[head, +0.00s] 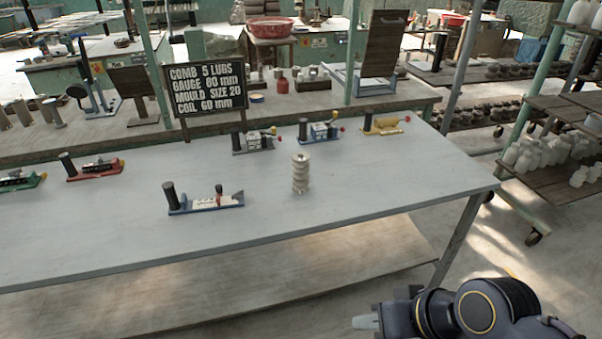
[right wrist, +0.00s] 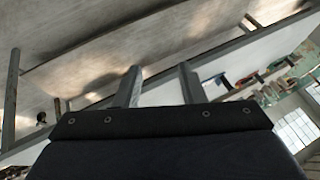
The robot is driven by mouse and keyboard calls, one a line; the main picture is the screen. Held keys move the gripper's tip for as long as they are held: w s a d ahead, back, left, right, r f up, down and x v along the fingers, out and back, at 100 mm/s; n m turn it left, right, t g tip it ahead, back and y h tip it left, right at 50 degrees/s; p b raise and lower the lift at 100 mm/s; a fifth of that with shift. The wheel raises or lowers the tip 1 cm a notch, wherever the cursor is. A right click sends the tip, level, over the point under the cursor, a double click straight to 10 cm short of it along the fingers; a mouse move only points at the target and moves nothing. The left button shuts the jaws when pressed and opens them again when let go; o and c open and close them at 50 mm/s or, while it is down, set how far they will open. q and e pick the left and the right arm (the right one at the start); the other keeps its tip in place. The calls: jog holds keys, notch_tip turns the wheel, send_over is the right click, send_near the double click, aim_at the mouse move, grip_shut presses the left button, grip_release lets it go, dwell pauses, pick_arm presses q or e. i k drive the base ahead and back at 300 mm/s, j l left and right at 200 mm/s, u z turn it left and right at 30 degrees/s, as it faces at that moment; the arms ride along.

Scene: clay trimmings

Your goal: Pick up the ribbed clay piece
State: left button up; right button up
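The ribbed clay piece (head: 300,174) is a pale, stacked-ring column standing upright on the grey table (head: 110,235), right of the middle in the head view. Nothing touches it. My right gripper (head: 364,322) is low at the bottom of the head view, in front of the table and well away from the piece. In the right wrist view its two fingers (right wrist: 160,84) stand apart with nothing between them, so it is open and empty. I cannot make out the clay piece in the right wrist view. My left gripper is not in view.
A blue-based tool (head: 205,203) lies left of the piece. Behind it stand a grey-based tool (head: 254,142), another blue one (head: 320,132) and a yellow one (head: 385,124). A black sign (head: 206,86) stands behind. The table's front right is clear. A table leg (head: 459,238) stands near my right arm.

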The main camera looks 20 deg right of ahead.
aim_at(300, 162)
jog(key=i+j+u, duration=0.1)
jog(key=i, duration=0.5)
jog(key=i+j+u, duration=0.1)
jog(key=i, duration=0.5)
